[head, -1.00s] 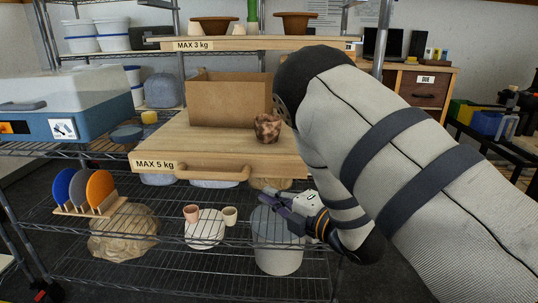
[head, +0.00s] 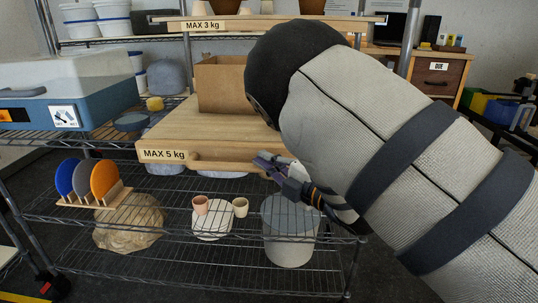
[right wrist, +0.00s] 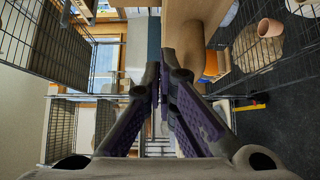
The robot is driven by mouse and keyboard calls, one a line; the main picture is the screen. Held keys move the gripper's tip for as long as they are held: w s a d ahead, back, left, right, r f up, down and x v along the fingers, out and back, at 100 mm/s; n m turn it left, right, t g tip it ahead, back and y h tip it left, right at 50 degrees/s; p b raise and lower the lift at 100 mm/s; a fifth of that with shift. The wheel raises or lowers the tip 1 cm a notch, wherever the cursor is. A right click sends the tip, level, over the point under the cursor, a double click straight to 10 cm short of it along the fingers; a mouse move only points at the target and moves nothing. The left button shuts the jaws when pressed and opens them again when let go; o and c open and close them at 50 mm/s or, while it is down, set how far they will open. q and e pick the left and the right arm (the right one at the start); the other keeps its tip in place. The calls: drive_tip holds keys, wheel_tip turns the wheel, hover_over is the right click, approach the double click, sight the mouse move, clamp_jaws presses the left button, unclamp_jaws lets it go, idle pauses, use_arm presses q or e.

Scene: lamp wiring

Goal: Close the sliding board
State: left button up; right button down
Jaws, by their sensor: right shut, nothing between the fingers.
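The sliding board (head: 215,128) is a thick wooden shelf marked MAX 5 kg, and it sticks out from the rack toward me. A wooden handle (head: 215,165) runs along its front edge. My right gripper (head: 262,164) is shut and empty at the right end of the handle; I cannot tell whether it touches. In the right wrist view the closed fingers (right wrist: 163,78) are beside the brown handle (right wrist: 186,42) and the board (right wrist: 208,12). My arm hides the board's right side. My left gripper is not in view.
A cardboard box (head: 222,85) stands on the board. The upper shelf (head: 275,22) is marked MAX 3 kg. A blue and white case (head: 65,100) is at the left. Below are colored discs (head: 104,180), small pots (head: 200,204) and a grey bin (head: 290,240).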

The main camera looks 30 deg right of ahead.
sight(271, 143)
drive_tip(key=shift+w+d, duration=0.75)
drive_tip(key=shift+w, duration=0.3)
drive_tip(key=w+d, duration=0.1)
drive_tip(key=w, duration=0.1)
drive_tip(key=w+d, duration=0.2)
drive_tip(key=w, duration=0.1)
drive_tip(key=shift+d+f+b, duration=0.1)
drive_tip(key=shift+d+b, duration=0.1)
drive_tip(key=shift+b, duration=0.15)
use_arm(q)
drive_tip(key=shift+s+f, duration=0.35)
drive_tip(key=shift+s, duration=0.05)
use_arm(e)
drive_tip(key=shift+s, duration=0.1)
drive_tip(key=shift+r, duration=0.2)
